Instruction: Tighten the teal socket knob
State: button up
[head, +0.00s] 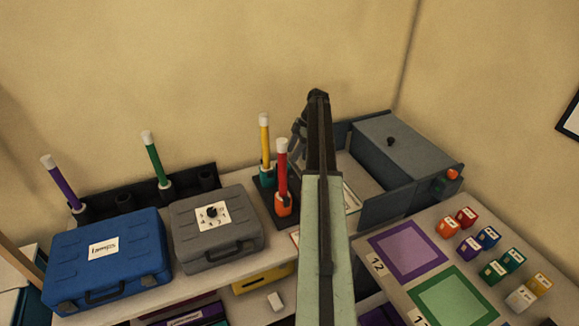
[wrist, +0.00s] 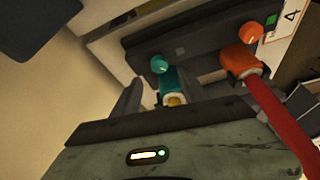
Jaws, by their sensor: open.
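The teal socket (head: 267,178) stands on a dark base at the back of the counter, with a yellow rod (head: 265,140) upright in it. In the wrist view the socket (wrist: 174,80) has a round teal knob (wrist: 160,64) on its far side, and the yellow rod (wrist: 175,100) shows end-on below it. My gripper (wrist: 170,88) is open, its fingers to the left and right of the teal socket in the picture. I cannot tell whether they touch anything. In the head view my gripper (head: 298,140) is partly hidden by my arm, near the yellow rod.
An orange socket (head: 284,205) with a red rod (head: 282,165) stands close beside; its orange knob (wrist: 250,32) has a green light (wrist: 269,21) nearby. A grey case (head: 240,235) and a blue case (head: 135,265) lie left. A grey box (head: 400,150) stands right.

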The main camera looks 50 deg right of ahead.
jog(key=b+x, duration=0.4)
jog(key=x, duration=0.1)
jog(key=shift+s+d+f, duration=0.1)
jog(key=shift+f, duration=0.25)
jog(key=shift+a+f+b, duration=0.25)
jog(key=shift+f+b, duration=0.15)
jog(key=shift+b, duration=0.15)
jog(key=shift+r, duration=0.1)
